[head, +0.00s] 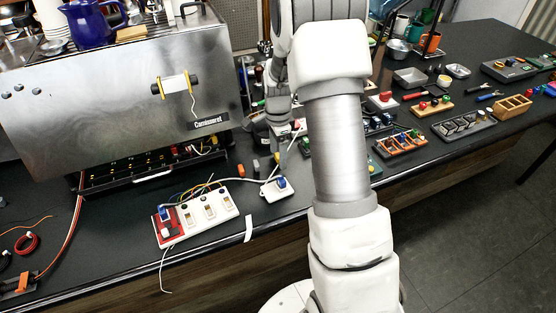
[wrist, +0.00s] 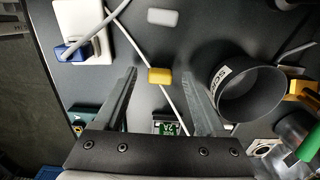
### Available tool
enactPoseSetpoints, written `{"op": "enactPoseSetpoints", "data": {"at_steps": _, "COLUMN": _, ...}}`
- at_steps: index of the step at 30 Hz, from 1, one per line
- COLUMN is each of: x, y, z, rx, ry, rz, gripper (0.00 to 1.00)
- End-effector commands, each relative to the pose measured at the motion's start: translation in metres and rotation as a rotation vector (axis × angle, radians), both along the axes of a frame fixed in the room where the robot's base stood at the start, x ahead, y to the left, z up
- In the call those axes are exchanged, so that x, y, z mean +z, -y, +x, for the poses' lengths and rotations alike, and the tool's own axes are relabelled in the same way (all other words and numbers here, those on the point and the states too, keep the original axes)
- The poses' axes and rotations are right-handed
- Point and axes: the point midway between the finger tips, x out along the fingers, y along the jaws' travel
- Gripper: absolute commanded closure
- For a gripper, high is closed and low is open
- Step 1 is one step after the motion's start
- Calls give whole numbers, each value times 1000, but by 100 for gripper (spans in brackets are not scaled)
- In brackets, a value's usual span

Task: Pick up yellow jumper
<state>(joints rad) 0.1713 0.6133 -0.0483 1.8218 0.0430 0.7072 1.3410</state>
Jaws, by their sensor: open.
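The yellow jumper (wrist: 159,76) is a small yellow block on the dark worktop. In the wrist view it lies between the tips of my gripper's two fingers (wrist: 161,88), with a gap on each side. My gripper is open and holds nothing. In the head view my gripper (head: 284,152) points down over the worktop behind a white box with a blue plug. I cannot clearly make out the jumper in that view.
A white cable (wrist: 147,62) runs diagonally close by the jumper. A grey block (wrist: 162,17) lies beyond it. A dark labelled cylinder (wrist: 250,92) stands close to the right finger. The white box (wrist: 88,18) with its blue plug is at upper left.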

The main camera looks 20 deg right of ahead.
Motion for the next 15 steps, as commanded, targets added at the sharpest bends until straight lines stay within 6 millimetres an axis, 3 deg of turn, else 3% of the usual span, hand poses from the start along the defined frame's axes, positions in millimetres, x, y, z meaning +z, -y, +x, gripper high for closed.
{"op": "enactPoseSetpoints", "data": {"at_steps": 2, "x": 0, "y": 0, "z": 0, "rx": 0, "ry": 0, "rz": 0, "gripper": 28}}
{"op": "enactPoseSetpoints", "data": {"at_steps": 12, "x": 0, "y": 0, "z": 0, "rx": 0, "ry": 0, "rz": 0, "gripper": 87}}
{"op": "enactPoseSetpoints", "data": {"at_steps": 15, "x": 0, "y": 0, "z": 0, "rx": 0, "ry": 0, "rz": 0, "gripper": 100}}
